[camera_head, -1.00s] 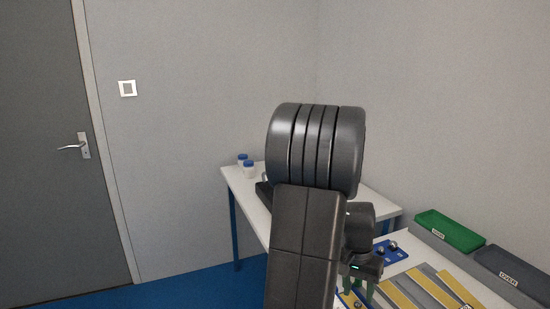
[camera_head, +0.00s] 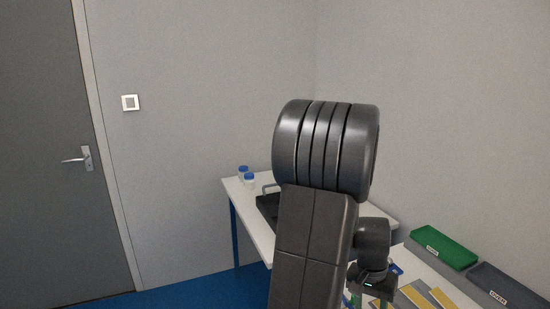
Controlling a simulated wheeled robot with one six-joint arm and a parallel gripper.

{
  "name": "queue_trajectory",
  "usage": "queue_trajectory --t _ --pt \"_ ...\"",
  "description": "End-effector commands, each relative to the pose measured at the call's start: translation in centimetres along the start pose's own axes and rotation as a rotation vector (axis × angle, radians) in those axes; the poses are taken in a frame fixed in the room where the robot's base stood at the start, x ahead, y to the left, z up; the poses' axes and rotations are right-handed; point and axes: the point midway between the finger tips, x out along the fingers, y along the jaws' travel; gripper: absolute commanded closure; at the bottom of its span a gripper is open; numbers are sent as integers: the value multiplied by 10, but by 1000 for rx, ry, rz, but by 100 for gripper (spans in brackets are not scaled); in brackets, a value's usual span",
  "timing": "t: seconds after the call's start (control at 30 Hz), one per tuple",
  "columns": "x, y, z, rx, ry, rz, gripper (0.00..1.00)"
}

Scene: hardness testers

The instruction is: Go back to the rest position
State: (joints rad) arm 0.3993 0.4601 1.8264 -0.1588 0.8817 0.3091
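My arm rises through the middle of the view and hides part of the tables. My gripper (camera_head: 366,300) shows only in part at the lower edge, right of my arm link, over the near end of the right-hand table. Greenish fingers show below its dark body, cut off by the picture's edge. I cannot tell whether they are open or shut, or whether anything is between them.
A white table (camera_head: 246,205) carries two blue-capped jars (camera_head: 249,180) and a black tray (camera_head: 268,203), partly behind my arm. On the right are a green bin (camera_head: 445,246), a dark grey bin (camera_head: 508,288) and yellow strips (camera_head: 441,298). A grey door (camera_head: 45,200) stands at left.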

Motion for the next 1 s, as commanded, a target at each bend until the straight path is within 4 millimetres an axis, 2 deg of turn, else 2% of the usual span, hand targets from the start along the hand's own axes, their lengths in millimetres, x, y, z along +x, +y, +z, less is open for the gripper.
queue_trajectory --t 0.03,0.1,0.4,0.6,1.0 --pt "15 -2 2 -2 -12 2 56" --pt "28 -4 2 -2 -12 2 56" --pt "68 -9 2 -2 -9 1 56" --pt "79 -11 1 -1 -6 0 56" --pt "80 -11 1 -1 -5 0 56"
